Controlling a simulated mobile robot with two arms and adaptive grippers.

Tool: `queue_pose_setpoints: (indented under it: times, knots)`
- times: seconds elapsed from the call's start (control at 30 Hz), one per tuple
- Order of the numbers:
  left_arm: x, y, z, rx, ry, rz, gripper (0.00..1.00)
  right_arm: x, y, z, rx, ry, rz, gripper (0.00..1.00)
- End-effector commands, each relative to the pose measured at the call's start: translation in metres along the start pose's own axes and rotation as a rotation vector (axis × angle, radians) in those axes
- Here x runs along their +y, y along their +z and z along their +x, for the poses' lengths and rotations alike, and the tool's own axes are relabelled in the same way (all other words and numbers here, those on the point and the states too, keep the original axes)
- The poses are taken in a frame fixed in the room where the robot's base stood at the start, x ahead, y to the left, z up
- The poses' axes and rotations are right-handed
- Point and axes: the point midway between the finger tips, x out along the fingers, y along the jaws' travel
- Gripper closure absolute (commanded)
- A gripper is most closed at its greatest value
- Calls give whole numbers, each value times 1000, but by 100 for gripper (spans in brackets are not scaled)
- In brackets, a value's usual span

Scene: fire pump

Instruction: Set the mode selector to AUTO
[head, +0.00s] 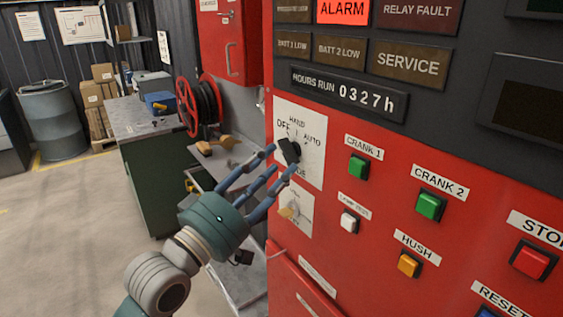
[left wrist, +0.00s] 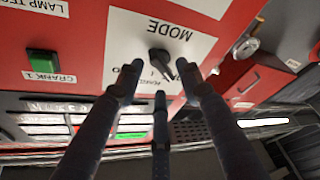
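The mode selector is a black knob (head: 289,151) on a white plate (head: 314,172) on the red panel. The plate reads OFF, HAND and AUTO, with AUTO at the right in the head view. The knob's handle looks tilted to the upper left there; I cannot tell its exact setting. My left gripper (head: 280,160) has its fingers spread, with the tips close to the knob. In the left wrist view the knob (left wrist: 159,56) shows upside down between the tips of my left gripper (left wrist: 160,70). Contact cannot be told. My right gripper is not in view.
A smaller selector (head: 288,212) sits below the mode plate. Green CRANK 1 (head: 358,167) and CRANK 2 (head: 431,205) buttons and a white lamp test button (head: 349,221) are to the right. A red hose reel (head: 199,105) and workbench (head: 140,117) stand behind, left.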

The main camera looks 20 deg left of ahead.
Motion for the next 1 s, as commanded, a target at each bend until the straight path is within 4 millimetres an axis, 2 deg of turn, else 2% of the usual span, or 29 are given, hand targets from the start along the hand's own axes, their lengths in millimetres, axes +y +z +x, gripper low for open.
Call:
queue_pose_setpoints:
  times: [0.03,0.2,0.57,0.77,1.0]
  knots:
    - [4,-3,9,1,2,-1,64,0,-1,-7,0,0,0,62]
    - [3,-2,26,2,2,0,64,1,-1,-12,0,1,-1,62]
    - [1,0,30,1,1,0,64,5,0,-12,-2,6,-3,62]
    - [1,-1,30,1,1,1,100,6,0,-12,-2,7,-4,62]
    - [1,0,30,1,3,7,100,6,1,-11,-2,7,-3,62]
